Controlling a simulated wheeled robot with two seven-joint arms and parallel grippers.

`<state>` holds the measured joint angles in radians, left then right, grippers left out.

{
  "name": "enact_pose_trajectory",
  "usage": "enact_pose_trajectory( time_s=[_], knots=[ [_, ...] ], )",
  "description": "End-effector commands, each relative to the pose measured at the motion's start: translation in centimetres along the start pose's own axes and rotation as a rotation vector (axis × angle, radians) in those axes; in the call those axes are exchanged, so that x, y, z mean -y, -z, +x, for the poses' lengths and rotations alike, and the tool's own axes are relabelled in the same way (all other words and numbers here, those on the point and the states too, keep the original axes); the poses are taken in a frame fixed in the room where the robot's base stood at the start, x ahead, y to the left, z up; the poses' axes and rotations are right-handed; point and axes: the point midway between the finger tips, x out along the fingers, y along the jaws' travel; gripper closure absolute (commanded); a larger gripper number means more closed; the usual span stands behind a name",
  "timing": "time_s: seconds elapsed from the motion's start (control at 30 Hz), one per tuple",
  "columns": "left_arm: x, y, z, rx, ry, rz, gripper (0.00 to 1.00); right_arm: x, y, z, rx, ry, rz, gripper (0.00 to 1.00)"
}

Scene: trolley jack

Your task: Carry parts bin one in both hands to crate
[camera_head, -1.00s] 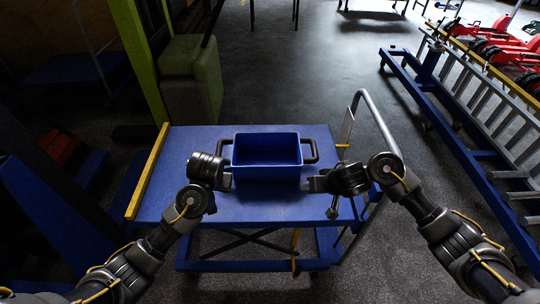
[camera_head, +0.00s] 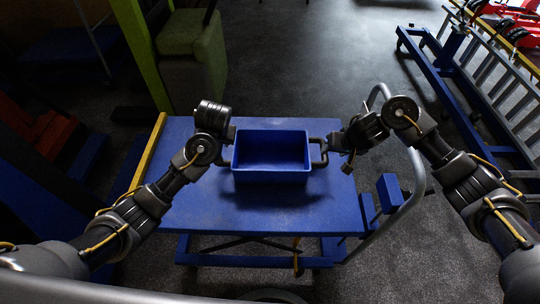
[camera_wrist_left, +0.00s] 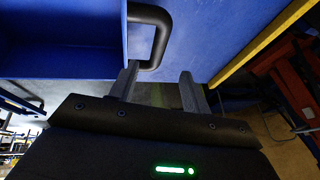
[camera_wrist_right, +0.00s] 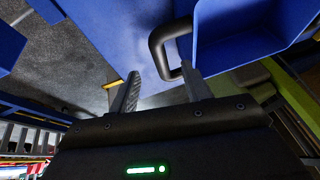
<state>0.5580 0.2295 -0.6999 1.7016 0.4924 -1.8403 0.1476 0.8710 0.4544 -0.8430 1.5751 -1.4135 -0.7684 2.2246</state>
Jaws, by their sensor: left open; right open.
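Parts bin one (camera_head: 271,177), a blue open box with a dark loop handle on each side, sits upright on a blue trolley top (camera_head: 255,212). It looks empty. My left gripper (camera_head: 230,133) is open at the bin's left handle; in the left wrist view its fingers (camera_wrist_left: 160,82) lie close to the handle (camera_wrist_left: 160,30), one overlapping its end. My right gripper (camera_head: 330,139) is open at the right handle; in the right wrist view one finger of the gripper (camera_wrist_right: 160,82) overlaps the handle loop (camera_wrist_right: 157,45). Contact is unclear. I cannot make out the crate.
The trolley has a yellow left edge (camera_head: 149,157) and a grey push rail (camera_head: 416,180) on the right. A green padded block (camera_head: 190,42) stands behind it. A blue frame with a ladder (camera_head: 490,90) is at the right. Dark floor (camera_head: 310,65) behind is clear.

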Motion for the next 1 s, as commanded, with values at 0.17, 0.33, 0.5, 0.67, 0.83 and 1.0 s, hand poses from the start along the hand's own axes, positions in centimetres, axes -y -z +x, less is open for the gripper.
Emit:
enact_pose_trajectory(
  time_s=[0.17, 0.33, 0.5, 0.67, 0.83, 1.0],
  knots=[
    [-0.1, 0.0, 0.3, 0.0, -0.001, 0.0, 0.52, 0.1, 0.2, 0.2, -0.006, 0.003, 0.001, 0.52],
    [0.1, 0.0, 1.2, 0.001, 0.0, -0.002, 0.52, 0.7, 0.4, 1.1, -0.012, 0.009, -0.001, 0.52],
    [0.1, -0.1, 2.4, 0.002, 0.001, -0.003, 0.52, 0.5, 0.1, 2.5, -0.002, 0.007, 0.001, 0.52],
    [0.1, -0.2, 4.7, 0.005, 0.001, -0.005, 0.52, 0.2, -0.1, 4.8, 0.005, 0.001, -0.001, 0.52],
    [0.1, -0.1, 7.5, 0.005, 0.0, -0.004, 0.52, 0.2, 0.0, 7.5, 0.004, 0.001, -0.001, 0.52],
    [0.2, -0.1, 9.6, 0.003, 0.001, -0.004, 0.52, 0.2, 0.0, 9.6, 0.003, 0.002, -0.002, 0.52]
  ],
)
